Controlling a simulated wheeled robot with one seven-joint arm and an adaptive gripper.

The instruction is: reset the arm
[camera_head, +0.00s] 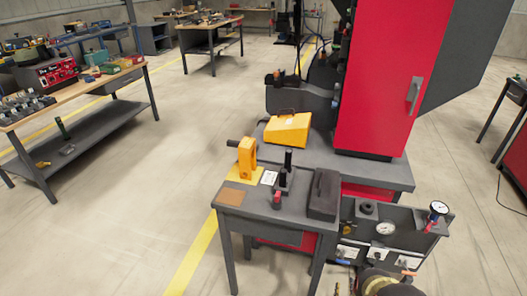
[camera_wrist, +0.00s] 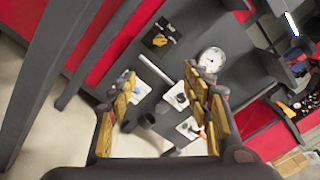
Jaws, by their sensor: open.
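My gripper (camera_wrist: 158,112) shows in the wrist view with its two fingers spread wide and yellow-brown pads on their inner sides. It is open, and nothing is held between the pads. Behind the gap is a dark panel (camera_wrist: 175,62) with white labels and a round white gauge (camera_wrist: 211,60). The fingers overlap the panel in the picture; I cannot tell how far apart they are.
A small grey table (camera_head: 243,206) holds a yellow upright part (camera_head: 247,158) and a dark box (camera_head: 323,194). Behind it stand a yellow wedge-shaped cover (camera_head: 288,130) and a red cabinet (camera_head: 378,75). A gauge panel (camera_head: 405,220) is at lower right.

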